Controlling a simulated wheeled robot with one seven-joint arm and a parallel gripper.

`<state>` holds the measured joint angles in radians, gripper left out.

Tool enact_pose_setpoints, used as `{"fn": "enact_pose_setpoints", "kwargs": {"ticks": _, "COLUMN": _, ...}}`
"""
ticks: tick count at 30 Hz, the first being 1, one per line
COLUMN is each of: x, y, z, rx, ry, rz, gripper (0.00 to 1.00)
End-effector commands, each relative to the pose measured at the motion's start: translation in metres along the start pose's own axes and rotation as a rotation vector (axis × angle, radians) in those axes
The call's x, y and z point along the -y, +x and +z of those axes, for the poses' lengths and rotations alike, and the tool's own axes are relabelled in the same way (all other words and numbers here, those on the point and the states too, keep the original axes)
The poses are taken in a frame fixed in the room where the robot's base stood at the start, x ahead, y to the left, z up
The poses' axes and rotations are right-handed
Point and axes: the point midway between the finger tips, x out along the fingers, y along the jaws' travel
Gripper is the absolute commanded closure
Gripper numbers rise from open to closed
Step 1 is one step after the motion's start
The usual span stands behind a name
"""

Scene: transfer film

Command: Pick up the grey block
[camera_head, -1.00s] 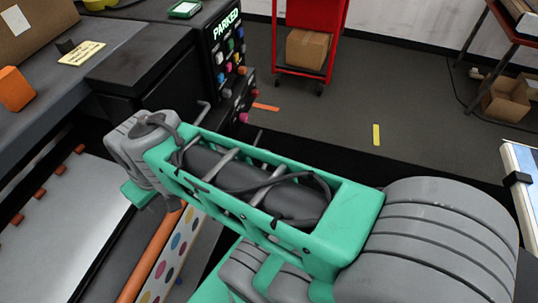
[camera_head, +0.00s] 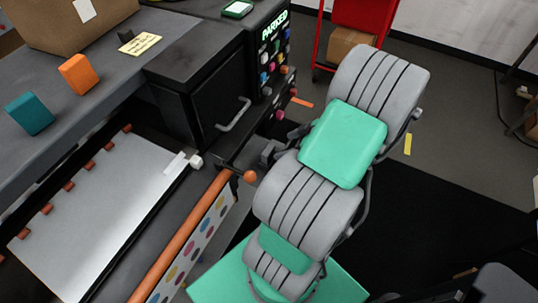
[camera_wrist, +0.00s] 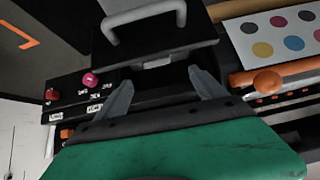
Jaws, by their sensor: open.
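My gripper (camera_wrist: 160,92) shows in the wrist view with its two grey fingers spread apart and nothing between them. It faces the front of a black machine with a grey bar handle. In the head view my arm hides most of the gripper. A small dark grey block (camera_head: 125,36) lies on the grey counter at the upper left of the head view, beside a yellow label card (camera_head: 140,45). I cannot tell for sure that it is the grey block. It is well apart from my gripper and does not show in the wrist view.
An orange block (camera_head: 78,74) and a teal block (camera_head: 29,113) stand on the counter (camera_head: 75,100) near a cardboard box (camera_head: 60,25). The black machine (camera_head: 205,95) with coloured knobs stands between counter and arm. An orange roller (camera_head: 180,240) lies below it.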

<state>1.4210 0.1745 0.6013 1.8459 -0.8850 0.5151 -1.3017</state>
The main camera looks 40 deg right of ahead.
Motion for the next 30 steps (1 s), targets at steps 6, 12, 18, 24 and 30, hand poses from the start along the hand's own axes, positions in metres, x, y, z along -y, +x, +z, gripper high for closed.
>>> {"fn": "enact_pose_setpoints", "kwargs": {"ticks": 6, "x": -0.004, "y": 0.022, "z": 0.005, "rx": -0.028, "ry": -0.012, "rz": 0.016, "gripper": 0.2}}
{"fn": "enact_pose_setpoints", "kwargs": {"ticks": 12, "x": -0.006, "y": 0.058, "z": 0.005, "rx": -0.025, "ry": -0.012, "rz": 0.019, "gripper": 0.2}}
{"fn": "enact_pose_setpoints", "kwargs": {"ticks": 18, "x": -0.006, "y": 0.085, "z": 0.004, "rx": -0.024, "ry": -0.01, "rz": 0.017, "gripper": 0.2}}
{"fn": "enact_pose_setpoints", "kwargs": {"ticks": 24, "x": -0.008, "y": 0.114, "z": 0.006, "rx": -0.023, "ry": -0.011, "rz": 0.02, "gripper": 0.2}}
{"fn": "enact_pose_setpoints", "kwargs": {"ticks": 30, "x": -0.009, "y": 0.115, "z": 0.007, "rx": -0.023, "ry": -0.011, "rz": 0.022, "gripper": 0.2}}
